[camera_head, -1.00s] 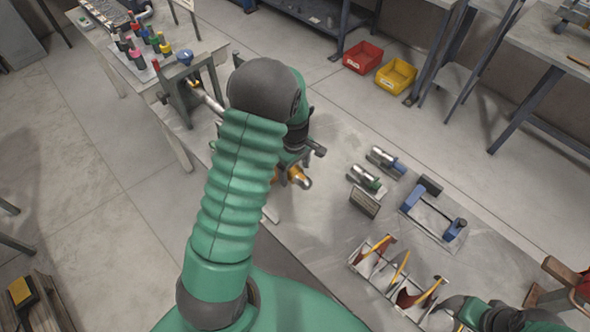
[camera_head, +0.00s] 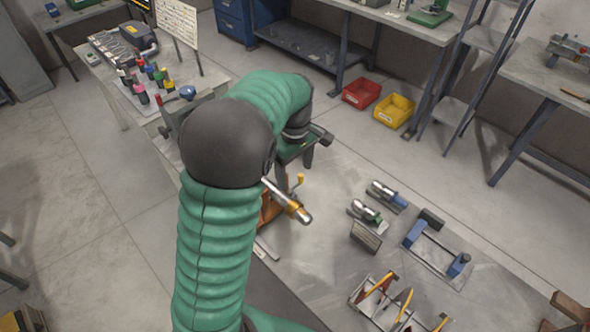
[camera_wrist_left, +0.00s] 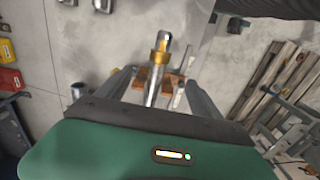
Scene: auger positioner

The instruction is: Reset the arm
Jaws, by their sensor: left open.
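The positioner has a bright metal rod with a brass collar (camera_head: 291,206), angled down to the right, and an orange-brown block (camera_head: 268,208) at its base. A small yellow upright piece (camera_head: 299,180) shows just behind the rod. My own arm hides its left part. In the left wrist view the metal rod (camera_wrist_left: 162,50) and orange-brown block (camera_wrist_left: 150,78) show between the two fingers. My left gripper (camera_head: 312,150) is open above and behind the rod; it also shows in the left wrist view (camera_wrist_left: 158,85). I cannot see it touching anything. My right gripper is out of view.
On the bench right of the positioner lie metal cylinder fittings (camera_head: 366,211), a small sign (camera_head: 366,235), a blue fixture (camera_head: 436,248) and a rack of tools (camera_head: 392,300). Red (camera_head: 361,93) and yellow (camera_head: 394,110) bins stand on the floor behind. Bare bench lies around the rod.

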